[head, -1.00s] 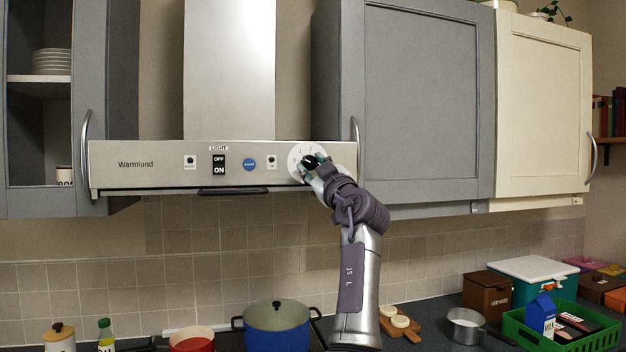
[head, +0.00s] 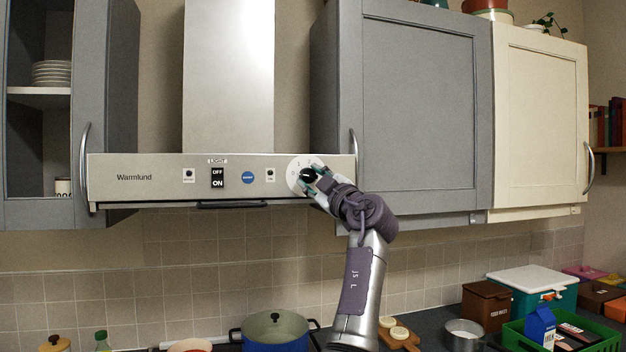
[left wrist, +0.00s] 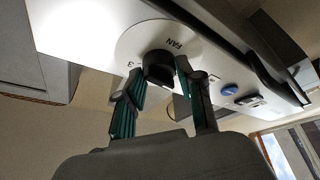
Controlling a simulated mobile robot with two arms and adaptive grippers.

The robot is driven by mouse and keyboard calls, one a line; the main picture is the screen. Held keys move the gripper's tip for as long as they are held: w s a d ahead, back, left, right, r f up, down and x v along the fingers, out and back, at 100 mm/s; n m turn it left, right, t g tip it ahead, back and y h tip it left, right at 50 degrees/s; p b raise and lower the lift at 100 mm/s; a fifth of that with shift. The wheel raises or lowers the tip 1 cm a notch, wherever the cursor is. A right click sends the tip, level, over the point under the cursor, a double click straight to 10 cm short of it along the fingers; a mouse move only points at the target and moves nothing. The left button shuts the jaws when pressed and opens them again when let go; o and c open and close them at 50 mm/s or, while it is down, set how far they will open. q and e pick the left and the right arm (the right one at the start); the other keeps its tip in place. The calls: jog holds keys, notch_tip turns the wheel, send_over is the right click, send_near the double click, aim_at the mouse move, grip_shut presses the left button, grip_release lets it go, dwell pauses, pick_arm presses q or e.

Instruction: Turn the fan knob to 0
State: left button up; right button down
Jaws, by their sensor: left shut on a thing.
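The black fan knob (head: 307,175) sits on a round white dial (head: 292,180) at the right end of the steel range hood's front panel. My left gripper (head: 314,179) reaches up from below right and is shut on the knob. In the left wrist view, the knob (left wrist: 158,67) is between the teal fingers of the gripper (left wrist: 161,78). The dial (left wrist: 135,43) there shows the word FAN and a 3. Small digits show on the dial in the head view, but the knob's setting cannot be read. My right gripper is not in view.
The hood panel (head: 135,193) also bears a light switch (head: 217,178), a blue button (head: 248,178) and small black controls. A grey cabinet (head: 420,110) stands close right of the dial. Below are a blue pot (head: 275,328) and a green crate (head: 515,338).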

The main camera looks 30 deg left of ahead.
pick_arm(q)
jog(key=o, duration=1.2)
jog(key=shift+w+a+f, duration=0.1)
jog(key=shift+w, duration=0.05)
jog(key=shift+c, duration=0.2)
jog(key=v, duration=1.2)
